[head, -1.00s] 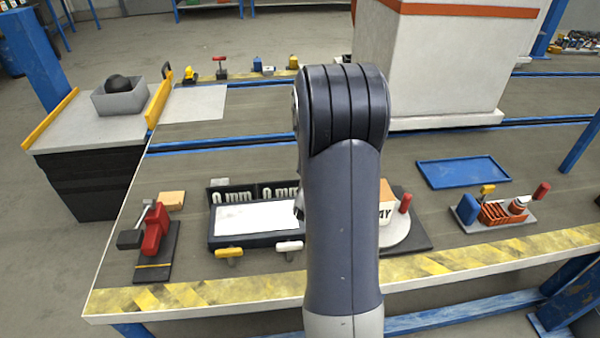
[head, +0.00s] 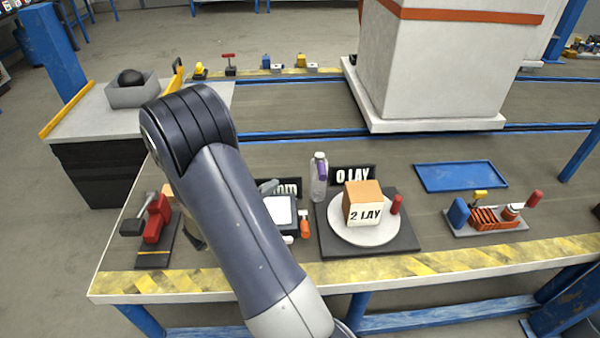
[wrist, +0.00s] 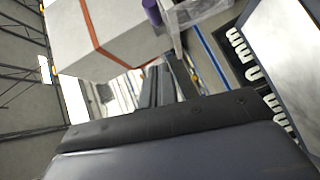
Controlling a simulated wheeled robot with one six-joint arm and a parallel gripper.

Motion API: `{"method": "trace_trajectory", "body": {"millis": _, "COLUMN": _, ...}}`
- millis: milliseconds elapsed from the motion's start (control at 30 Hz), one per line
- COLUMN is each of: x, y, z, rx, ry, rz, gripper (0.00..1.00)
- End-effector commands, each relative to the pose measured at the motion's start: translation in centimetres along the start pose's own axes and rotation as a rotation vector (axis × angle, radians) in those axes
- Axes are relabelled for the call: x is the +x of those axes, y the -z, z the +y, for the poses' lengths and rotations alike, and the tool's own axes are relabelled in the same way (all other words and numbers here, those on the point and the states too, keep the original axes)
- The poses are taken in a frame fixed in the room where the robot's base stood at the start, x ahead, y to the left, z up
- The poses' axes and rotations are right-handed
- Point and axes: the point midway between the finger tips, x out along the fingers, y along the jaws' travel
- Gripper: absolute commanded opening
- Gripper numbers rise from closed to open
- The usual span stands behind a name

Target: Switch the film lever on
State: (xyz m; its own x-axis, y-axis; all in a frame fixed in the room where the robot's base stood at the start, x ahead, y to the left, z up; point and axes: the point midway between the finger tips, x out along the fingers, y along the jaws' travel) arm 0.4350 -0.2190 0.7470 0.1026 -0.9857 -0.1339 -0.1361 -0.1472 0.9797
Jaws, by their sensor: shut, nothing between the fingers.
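I cannot tell for certain which part is the film lever. A red upright handle (head: 396,204) stands at the right of the round white turntable (head: 373,237), beside a box marked "2 LAY" (head: 364,204). An orange handle (head: 304,225) stands at the turntable base's left edge. A clear, purple-topped bottle-like part (head: 319,178) stands behind, by a "0 LAY" sign (head: 352,175). My gripper (wrist: 165,78) is shut and empty in the wrist view, left of the "0 mm" signs (wrist: 243,54). My arm mostly hides it in the head view.
A red clamp-like device (head: 156,219) stands left. A blue tray (head: 462,177) and a small tool stand (head: 488,213) are at right. A large grey block (head: 436,70) stands behind. The table between turntable and tool stand is clear.

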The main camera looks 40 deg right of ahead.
Motion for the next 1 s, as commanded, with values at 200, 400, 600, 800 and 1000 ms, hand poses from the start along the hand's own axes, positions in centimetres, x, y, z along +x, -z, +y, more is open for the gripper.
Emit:
{"method": "trace_trajectory", "body": {"millis": 200, "x": -0.1, "y": -0.2, "z": -0.1, "rx": -0.013, "ry": 0.003, "rz": -0.011, "gripper": 0.00}}
{"method": "trace_trajectory", "body": {"millis": 400, "x": -0.1, "y": -0.2, "z": -0.1, "rx": -0.012, "ry": 0.003, "rz": -0.010, "gripper": 0.00}}
{"method": "trace_trajectory", "body": {"millis": 600, "x": 1.5, "y": -0.2, "z": -0.2, "rx": -0.009, "ry": 0.003, "rz": -0.013, "gripper": 0.00}}
{"method": "trace_trajectory", "body": {"millis": 800, "x": 5.1, "y": -0.4, "z": -0.3, "rx": -0.009, "ry": 0.002, "rz": -0.015, "gripper": 0.00}}
{"method": "trace_trajectory", "body": {"millis": 1000, "x": 9.0, "y": -0.4, "z": -0.3, "rx": -0.008, "ry": 0.002, "rz": -0.014, "gripper": 0.00}}
